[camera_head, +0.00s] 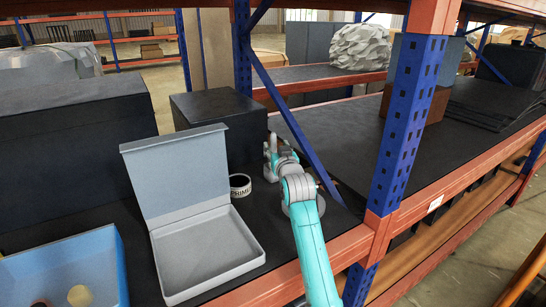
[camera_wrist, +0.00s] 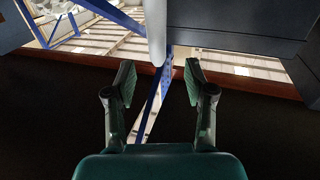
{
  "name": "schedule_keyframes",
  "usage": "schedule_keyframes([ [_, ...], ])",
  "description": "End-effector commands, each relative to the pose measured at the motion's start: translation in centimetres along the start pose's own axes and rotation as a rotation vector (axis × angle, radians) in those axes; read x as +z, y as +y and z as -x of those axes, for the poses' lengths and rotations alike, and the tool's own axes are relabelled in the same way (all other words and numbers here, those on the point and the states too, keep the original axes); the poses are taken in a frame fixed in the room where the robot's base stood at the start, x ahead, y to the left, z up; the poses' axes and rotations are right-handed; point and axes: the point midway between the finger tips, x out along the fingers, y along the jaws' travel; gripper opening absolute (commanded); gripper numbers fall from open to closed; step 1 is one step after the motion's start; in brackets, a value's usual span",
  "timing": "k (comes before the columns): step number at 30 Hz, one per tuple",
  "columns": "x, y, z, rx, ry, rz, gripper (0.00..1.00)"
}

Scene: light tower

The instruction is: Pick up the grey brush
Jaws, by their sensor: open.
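I cannot make out a grey brush for certain in either view. In the wrist view, a pale grey rounded bar (camera_wrist: 156,32) comes down from the top edge, above and between the fingertips; I cannot tell whether it is the brush. My gripper (camera_wrist: 160,82) is open, its two dark fingers apart and nothing held between them. In the head view, my teal and grey arm reaches over the dark shelf beside the black box; the fingers cannot be made out there.
An open grey box (camera_head: 205,250) with its lid raised stands left of my arm. A tape roll (camera_head: 240,186) lies between it and my arm. A black box (camera_head: 222,128) is behind. A blue bin (camera_head: 70,272) is at lower left. A blue upright (camera_head: 405,120) stands right of my arm.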

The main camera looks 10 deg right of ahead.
Motion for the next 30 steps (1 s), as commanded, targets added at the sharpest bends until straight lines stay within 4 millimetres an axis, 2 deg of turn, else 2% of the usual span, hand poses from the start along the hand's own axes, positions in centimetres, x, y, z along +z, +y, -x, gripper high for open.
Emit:
schedule_keyframes([
  [3,0.0,0.0,-1.1,0.000,0.000,0.000,0.54],
  [8,-0.1,0.1,-1.9,0.000,0.000,0.000,0.54],
  [19,-0.7,0.4,-6.2,0.000,0.000,0.000,0.54],
  [29,-0.6,0.3,-6.7,0.000,0.000,0.000,0.54],
  [30,-0.6,0.3,-6.7,0.000,0.000,0.000,0.49],
])
